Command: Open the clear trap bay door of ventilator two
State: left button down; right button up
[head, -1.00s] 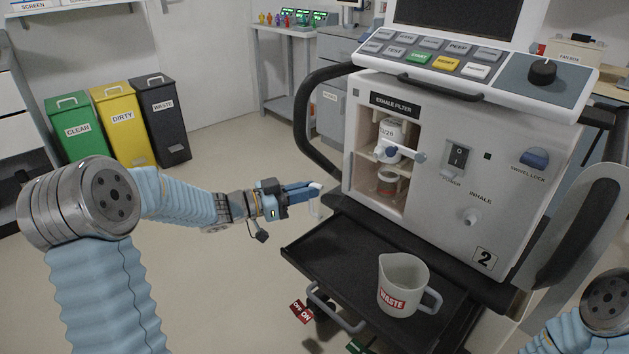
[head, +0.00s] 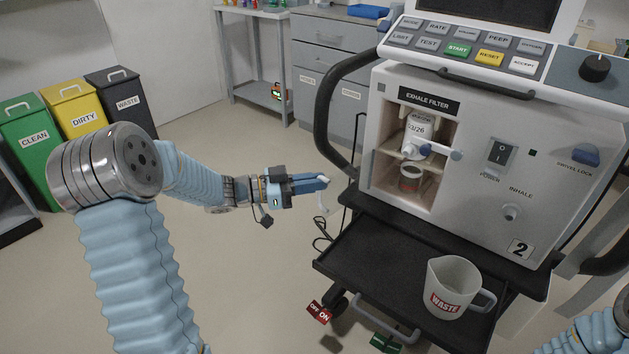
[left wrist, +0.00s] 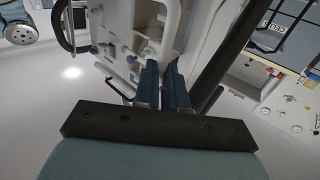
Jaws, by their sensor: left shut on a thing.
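Ventilator two (head: 470,200) stands at the right, marked 2. In the left wrist view, the fingers (left wrist: 163,85) are close together below a white bar (left wrist: 170,32). My right gripper is out of view.
A black tray (head: 375,255) juts out below the bay, holding a white WASTE jug (head: 452,287). A black curved rail (head: 325,110) runs beside the ventilator's left side. Clean, dirty and waste bins (head: 75,110) stand at the far left. The floor left of the tray is clear.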

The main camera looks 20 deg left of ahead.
pick_arm(q)
jog(key=c, duration=1.2)
grip_release()
jog(key=b+v, duration=0.1)
jog(key=v, duration=1.2)
jog(key=shift+s+a, duration=0.25)
